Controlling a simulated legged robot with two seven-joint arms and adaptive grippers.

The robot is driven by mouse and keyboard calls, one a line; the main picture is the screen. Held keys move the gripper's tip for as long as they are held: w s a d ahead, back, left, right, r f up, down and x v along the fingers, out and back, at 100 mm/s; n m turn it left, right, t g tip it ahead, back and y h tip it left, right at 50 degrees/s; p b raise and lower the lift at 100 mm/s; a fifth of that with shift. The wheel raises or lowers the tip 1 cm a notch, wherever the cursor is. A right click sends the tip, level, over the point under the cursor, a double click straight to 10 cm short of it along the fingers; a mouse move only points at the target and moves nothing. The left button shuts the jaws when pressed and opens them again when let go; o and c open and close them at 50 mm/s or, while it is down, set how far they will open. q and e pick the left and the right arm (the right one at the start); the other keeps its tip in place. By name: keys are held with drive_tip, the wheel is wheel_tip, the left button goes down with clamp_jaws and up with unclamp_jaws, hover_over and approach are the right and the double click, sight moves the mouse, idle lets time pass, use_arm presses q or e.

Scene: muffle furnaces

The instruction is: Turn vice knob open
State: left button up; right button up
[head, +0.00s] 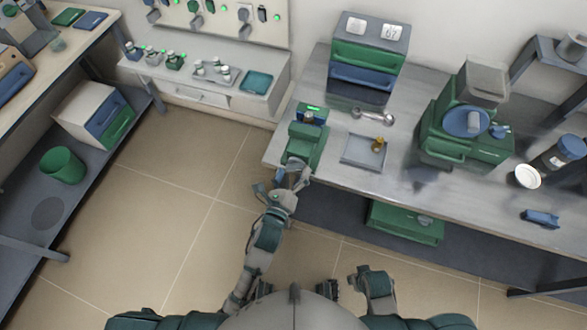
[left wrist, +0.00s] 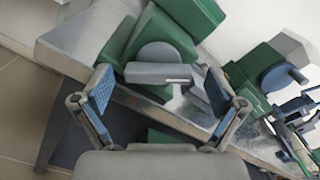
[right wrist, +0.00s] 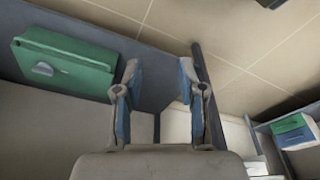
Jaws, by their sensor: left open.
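The green vice (head: 307,143) stands at the left end of the grey workbench in the head view. In the left wrist view its green body (left wrist: 178,30) carries a round grey disc with a grey bar-shaped knob (left wrist: 158,73) in front. My left gripper (head: 283,180) is open at the vice's near side. In the left wrist view its blue-padded fingers (left wrist: 159,88) stand on either side of the knob, with gaps to both. I cannot tell how deep the knob sits between them. My right gripper (right wrist: 158,97) is open and empty, low in front of the bench.
A grey tray (head: 362,158) with a small brass item lies right of the vice. A green-and-blue drawer unit (head: 366,62) stands behind, and a green machine (head: 462,130) further right. A green box (right wrist: 65,62) sits on the lower shelf. Floor left of the bench is clear.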

use_arm(q)
drive_tip(key=shift+w+d, duration=0.1)
drive_tip(key=shift+w, duration=0.15)
drive_tip(key=shift+a, duration=0.3)
drive_tip(key=shift+s+a, duration=0.1)
drive_tip(key=c, duration=1.1)
drive_tip(key=shift+c, duration=0.2)
use_arm(e)
drive_tip(key=shift+a+r, duration=0.1)
drive_tip(key=shift+r, duration=0.15)
use_arm(q)
drive_tip(key=shift+d, duration=0.2)
